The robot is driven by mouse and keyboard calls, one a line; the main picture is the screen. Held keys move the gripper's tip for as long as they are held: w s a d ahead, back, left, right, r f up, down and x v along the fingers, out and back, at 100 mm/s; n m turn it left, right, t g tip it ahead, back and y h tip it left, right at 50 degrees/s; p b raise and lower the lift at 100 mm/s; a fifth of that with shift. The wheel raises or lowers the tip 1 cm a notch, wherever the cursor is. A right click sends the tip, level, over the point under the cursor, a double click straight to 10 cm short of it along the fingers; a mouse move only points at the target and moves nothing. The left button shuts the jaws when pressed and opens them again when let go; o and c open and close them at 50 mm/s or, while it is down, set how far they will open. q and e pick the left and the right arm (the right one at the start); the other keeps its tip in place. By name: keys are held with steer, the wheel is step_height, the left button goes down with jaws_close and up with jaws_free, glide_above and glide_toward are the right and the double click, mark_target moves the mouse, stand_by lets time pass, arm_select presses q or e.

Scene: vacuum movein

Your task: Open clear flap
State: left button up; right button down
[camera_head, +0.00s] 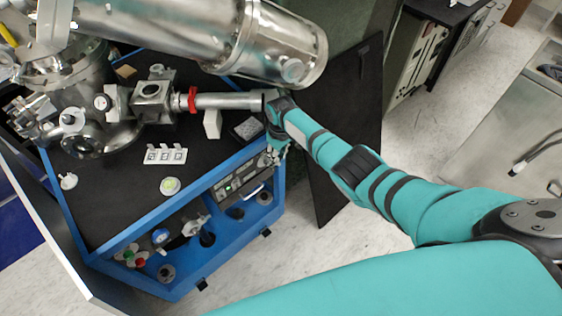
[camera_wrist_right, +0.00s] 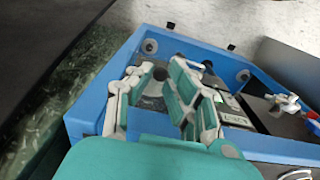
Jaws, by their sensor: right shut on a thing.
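My right gripper (camera_head: 274,153) is at the right corner of the blue-framed cart, by the panel unit (camera_head: 232,187) with a small green light. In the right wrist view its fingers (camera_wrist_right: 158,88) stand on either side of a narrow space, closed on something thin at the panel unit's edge. This appears to be the clear flap, but its see-through outline is hard to make out and the fingers hide part of it. The panel unit also shows in the right wrist view (camera_wrist_right: 232,108), just right of the fingers. My left gripper is not in view.
A steel vacuum chamber (camera_head: 75,95) and a large metal cylinder (camera_head: 262,45) stand over the cart top (camera_head: 110,205). A dark upright panel (camera_head: 335,130) is close to the right of my right gripper. Valves and knobs (camera_head: 165,240) sit along the cart's front.

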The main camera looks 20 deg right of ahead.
steer(key=shift+w+a+r+g+b, duration=0.15)
steer(key=shift+w+r+g+b, duration=0.2)
steer(key=shift+b, duration=0.2)
